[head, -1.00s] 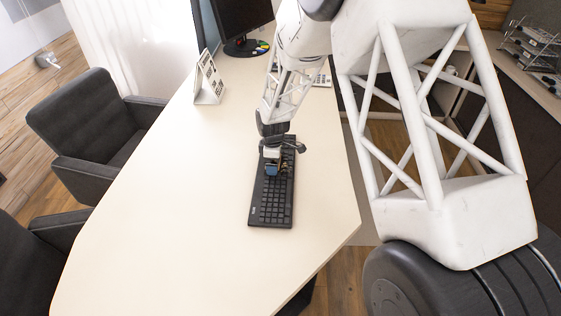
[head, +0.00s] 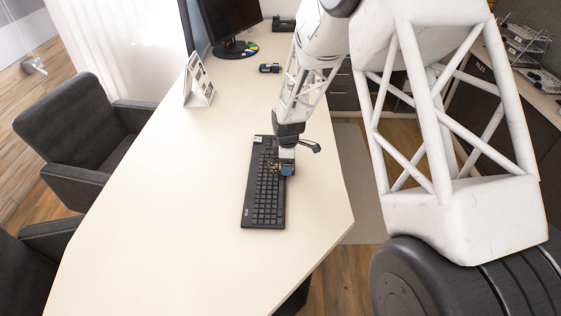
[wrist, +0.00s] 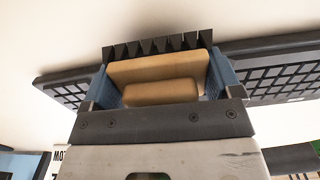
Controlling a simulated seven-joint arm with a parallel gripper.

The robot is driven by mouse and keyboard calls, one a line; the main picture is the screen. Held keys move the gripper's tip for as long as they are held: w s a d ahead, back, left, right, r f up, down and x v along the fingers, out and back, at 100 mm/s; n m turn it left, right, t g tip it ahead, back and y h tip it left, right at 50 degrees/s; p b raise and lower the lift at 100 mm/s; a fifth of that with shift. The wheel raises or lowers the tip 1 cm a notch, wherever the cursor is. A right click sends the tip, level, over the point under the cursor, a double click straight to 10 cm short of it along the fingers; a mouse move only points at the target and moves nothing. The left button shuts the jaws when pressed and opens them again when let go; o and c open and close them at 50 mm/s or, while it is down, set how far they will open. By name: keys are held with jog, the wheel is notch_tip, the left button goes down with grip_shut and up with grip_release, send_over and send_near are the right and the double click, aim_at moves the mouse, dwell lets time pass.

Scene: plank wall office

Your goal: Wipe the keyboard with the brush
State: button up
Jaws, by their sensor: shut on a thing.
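The black keyboard (head: 262,200) lies lengthwise on the cream desk in the head view. My gripper (head: 287,170) is at the keyboard's right edge, toward its far half. In the wrist view, my gripper's blue fingers (wrist: 164,76) are shut on the brush (wrist: 158,68), a tan wooden block with a row of dark bristles along its top edge. The keyboard (wrist: 278,68) shows behind the brush on both sides; its middle is hidden. I cannot tell whether the bristles touch the keys. In the head view the brush is mostly hidden by my gripper.
The desk (head: 160,220) is bare left of the keyboard. A white desk calendar (head: 198,82) stands farther back, with a monitor (head: 232,20) behind it and a small dark object (head: 269,68) near it. Dark armchairs (head: 80,130) stand on the left.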

aim_at(265, 165)
jog(key=shift+a, duration=0.75)
jog(key=shift+a+r, duration=0.2)
jog(key=shift+a, duration=0.15)
jog(key=shift+a+f, duration=0.15)
jog(key=shift+a, duration=0.8)
jog(key=shift+a+f, duration=0.15)
jog(key=shift+a, duration=1.5)
jog(key=shift+w+a+r, duration=0.1)
jog(key=shift+a+r, duration=0.1)
jog(key=shift+a, duration=0.05)
notch_tip(265, 165, up, 8)
jog(key=shift+d, duration=0.1)
jog(key=shift+s+f, duration=0.1)
jog(key=shift+s, duration=0.3)
jog(key=shift+f, duration=0.1)
